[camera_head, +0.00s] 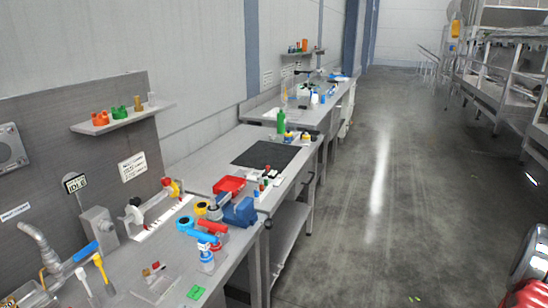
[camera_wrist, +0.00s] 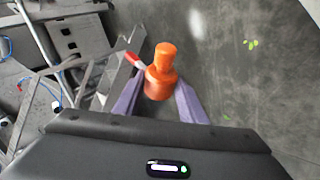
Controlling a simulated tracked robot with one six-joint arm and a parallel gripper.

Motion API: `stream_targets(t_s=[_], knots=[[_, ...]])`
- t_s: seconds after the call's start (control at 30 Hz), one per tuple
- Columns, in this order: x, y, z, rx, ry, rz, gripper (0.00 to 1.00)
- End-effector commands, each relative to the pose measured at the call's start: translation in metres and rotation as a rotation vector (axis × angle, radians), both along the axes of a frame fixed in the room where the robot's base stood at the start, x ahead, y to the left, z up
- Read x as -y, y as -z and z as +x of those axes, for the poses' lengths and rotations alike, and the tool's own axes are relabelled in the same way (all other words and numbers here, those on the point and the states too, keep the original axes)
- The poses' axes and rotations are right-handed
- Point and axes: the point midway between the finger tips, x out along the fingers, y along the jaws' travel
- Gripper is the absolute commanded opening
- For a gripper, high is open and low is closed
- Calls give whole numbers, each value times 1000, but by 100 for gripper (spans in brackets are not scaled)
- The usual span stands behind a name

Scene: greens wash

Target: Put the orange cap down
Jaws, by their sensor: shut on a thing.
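In the wrist view the orange cap (camera_wrist: 161,78) is between the two purple fingers of my gripper (camera_wrist: 158,92). It has a wide round lower part and a narrower knob on top. The fingers are shut on its sides, and grey floor shows beyond it. The cap's near lower side is partly hidden by the fingers. I cannot make out the held cap or my gripper in the head view.
In the head view, a wall shelf (camera_head: 130,118) carries orange, green and brown pieces. The near bench (camera_head: 150,262) is crowded with fittings and tools. A dark mat (camera_head: 264,155) lies on the bench behind. The floor aisle (camera_head: 375,200) is mostly clear, with green bits (camera_head: 415,299) in front.

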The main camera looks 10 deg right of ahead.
Motion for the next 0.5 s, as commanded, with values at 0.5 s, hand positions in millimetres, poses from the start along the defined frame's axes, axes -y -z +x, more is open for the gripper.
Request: stream_targets(t_s=[0.5], knots=[[2, -1, 9, 1, -27, -1, 10]])
